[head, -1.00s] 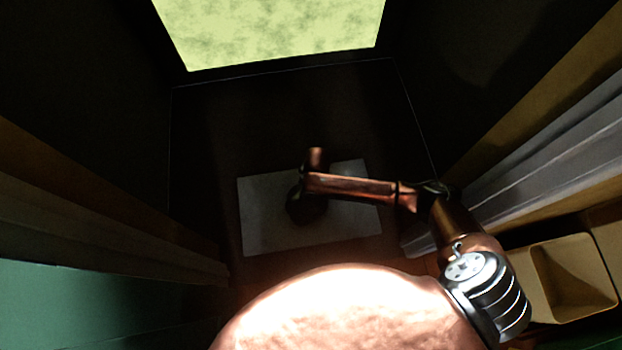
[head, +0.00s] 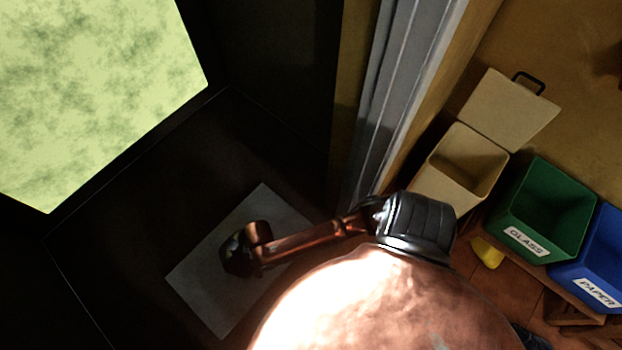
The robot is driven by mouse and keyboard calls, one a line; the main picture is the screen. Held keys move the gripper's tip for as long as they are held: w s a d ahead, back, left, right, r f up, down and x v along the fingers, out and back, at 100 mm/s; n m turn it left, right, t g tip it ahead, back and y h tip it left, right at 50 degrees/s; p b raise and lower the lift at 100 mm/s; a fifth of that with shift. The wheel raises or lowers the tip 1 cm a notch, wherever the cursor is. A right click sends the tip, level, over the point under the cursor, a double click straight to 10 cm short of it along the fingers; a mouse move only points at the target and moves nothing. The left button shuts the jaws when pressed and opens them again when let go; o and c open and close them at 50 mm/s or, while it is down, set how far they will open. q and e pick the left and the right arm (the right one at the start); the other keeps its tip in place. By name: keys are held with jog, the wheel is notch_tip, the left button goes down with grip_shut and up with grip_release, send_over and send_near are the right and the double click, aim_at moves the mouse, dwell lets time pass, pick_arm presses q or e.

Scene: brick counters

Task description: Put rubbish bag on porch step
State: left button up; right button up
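My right arm reaches in from the lower right over a pale rectangular slab or mat (head: 213,310) on the dark floor beyond a doorway. My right gripper (head: 238,252) is a dark shape at the arm's end, above or on the slab; its fingers are not clear, so I cannot tell whether it is open. I cannot make out a rubbish bag for sure. A large, brightly lit, rounded brownish form (head: 370,305) fills the bottom; I cannot tell whether it is a bag or part of me. Which part is the porch step is unclear. My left gripper is not in view.
A grey door frame (head: 395,95) rises right of the arm. Past it stand an open beige bin (head: 440,180), a green GLASS bin (head: 515,240) and a blue PAPER bin (head: 592,294). A bright yellow-green area (head: 95,95) lies at the upper left.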

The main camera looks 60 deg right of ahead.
jog(key=s+d+m, duration=0.1)
jog(key=s+d, duration=0.3)
jog(key=s, duration=0.5)
jog(key=s+d+m+h, duration=0.1)
jog(key=s+d, duration=0.4)
jog(key=s, duration=0.5)
jog(key=s+d+m+g+h, duration=0.1)
jog(key=s+d+m, duration=0.2)
jog(key=s, duration=0.7)
jog(key=shift+d+r, duration=0.45)
jog(key=shift+d, duration=0.6)
jog(key=shift+s, duration=0.1)
